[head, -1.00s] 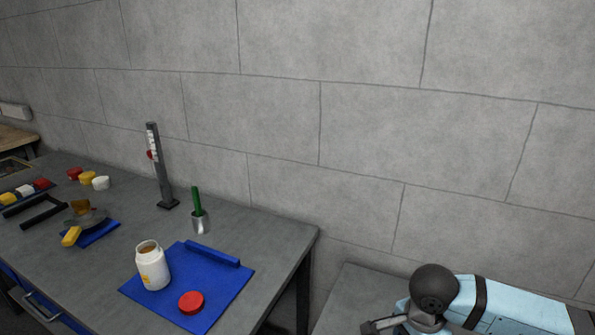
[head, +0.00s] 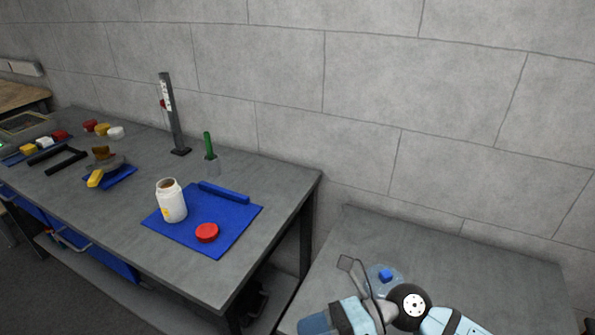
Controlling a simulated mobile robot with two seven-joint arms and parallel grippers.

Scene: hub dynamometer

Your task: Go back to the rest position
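My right arm shows at the lower right, with light blue links and a dark round joint, over the right-hand table. A grey piece at its end, which looks like my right gripper (head: 352,270), points up and away. I cannot tell whether its fingers are open or shut, and I see nothing clearly held. My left gripper is not in view.
The left workbench (head: 258,240) holds a blue mat (head: 185,232), an open white jar (head: 171,203), a red lid (head: 207,233), a green-handled tool (head: 209,145) and a dark upright stand (head: 175,120). The right table (head: 470,262) has a small blue piece (head: 386,274) near my arm.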

